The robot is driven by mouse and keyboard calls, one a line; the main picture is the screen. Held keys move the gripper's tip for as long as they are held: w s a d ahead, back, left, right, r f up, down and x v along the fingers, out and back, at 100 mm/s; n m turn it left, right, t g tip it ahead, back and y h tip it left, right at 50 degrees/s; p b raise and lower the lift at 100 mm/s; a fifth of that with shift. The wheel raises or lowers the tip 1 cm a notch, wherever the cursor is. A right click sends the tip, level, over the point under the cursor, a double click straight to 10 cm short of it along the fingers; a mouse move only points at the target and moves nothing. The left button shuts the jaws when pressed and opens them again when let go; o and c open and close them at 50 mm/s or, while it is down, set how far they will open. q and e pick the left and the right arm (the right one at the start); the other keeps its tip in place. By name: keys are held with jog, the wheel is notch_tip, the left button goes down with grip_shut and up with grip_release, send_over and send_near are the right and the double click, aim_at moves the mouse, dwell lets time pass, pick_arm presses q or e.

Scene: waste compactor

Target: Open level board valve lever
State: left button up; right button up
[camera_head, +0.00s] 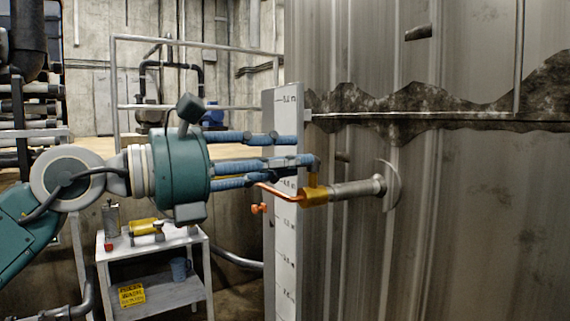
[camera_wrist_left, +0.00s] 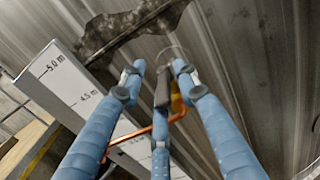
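The white level board (camera_head: 286,230) stands upright against the corrugated metal tank, with height marks; it also shows in the wrist view (camera_wrist_left: 60,75). A brass valve (camera_head: 314,196) sits on a grey pipe stub (camera_head: 352,189) from the tank, just right of the board. A dark lever-like piece (camera_head: 317,165) rises from the valve and shows between my fingers in the wrist view (camera_wrist_left: 163,90). A thin copper pipe (camera_head: 278,190) runs left from the valve. My left gripper (camera_head: 310,158) has its blue fingers spread and straight, tips around the dark piece; contact is unclear. My right gripper is not in view.
A small white cart (camera_head: 160,244) with a yellow item and a blue mug stands lower left. Grey railings (camera_head: 195,45) are behind. The tank wall (camera_head: 480,220) fills the right side, close beyond my fingertips.

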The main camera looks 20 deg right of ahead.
pick_arm(q)
jog(key=shift+f, duration=0.25)
jog(key=shift+a, duration=0.35)
jog(key=s+a, duration=0.2)
jog(key=a, duration=0.9)
jog(key=shift+s, duration=0.2)
